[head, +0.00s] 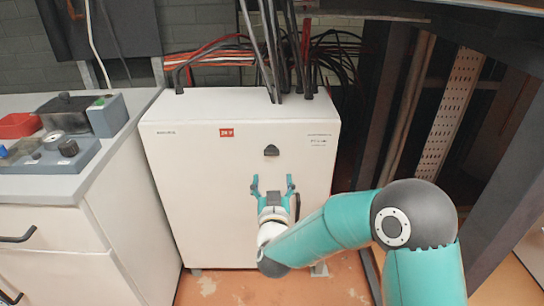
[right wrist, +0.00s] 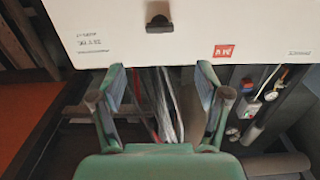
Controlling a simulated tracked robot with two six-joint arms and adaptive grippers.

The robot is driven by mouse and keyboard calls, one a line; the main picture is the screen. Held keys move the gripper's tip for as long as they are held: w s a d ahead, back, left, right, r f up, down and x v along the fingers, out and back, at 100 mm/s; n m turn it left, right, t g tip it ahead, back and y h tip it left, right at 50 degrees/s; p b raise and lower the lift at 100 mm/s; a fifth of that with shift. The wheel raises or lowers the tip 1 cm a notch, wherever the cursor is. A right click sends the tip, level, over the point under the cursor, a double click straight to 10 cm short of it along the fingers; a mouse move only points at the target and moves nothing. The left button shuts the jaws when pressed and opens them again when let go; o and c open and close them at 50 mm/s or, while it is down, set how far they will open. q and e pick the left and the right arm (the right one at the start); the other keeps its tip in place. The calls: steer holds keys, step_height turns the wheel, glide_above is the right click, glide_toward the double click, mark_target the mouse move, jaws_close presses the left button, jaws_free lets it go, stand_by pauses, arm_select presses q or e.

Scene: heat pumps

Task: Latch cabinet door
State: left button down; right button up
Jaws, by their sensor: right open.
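The cabinet (head: 220,185) is a white box with a red label on its front, standing in the middle of the head view. Its front looks closed, but I cannot tell whether the door is latched. A small black latch (head: 271,150) sits on the upper front; it also shows at the top of the right wrist view (right wrist: 158,22). My right gripper (head: 272,182) is open and empty in front of the cabinet, just below the latch in the head view. Its spread fingers also show in the right wrist view (right wrist: 160,78). My left gripper is out of view.
A counter (head: 150,100) with a grey device (head: 50,153) and a red tray (head: 18,125) stands at the left. Black and red cables (head: 330,55) run behind and above the cabinet. Dark metal framing (head: 385,100) stands at the right.

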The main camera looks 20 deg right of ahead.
mark_target(272, 154)
steer(key=x, duration=1.2)
steer(key=shift+w+d+f, duration=0.1)
steer(key=shift+w, duration=0.15)
steer(key=shift+c, duration=0.2)
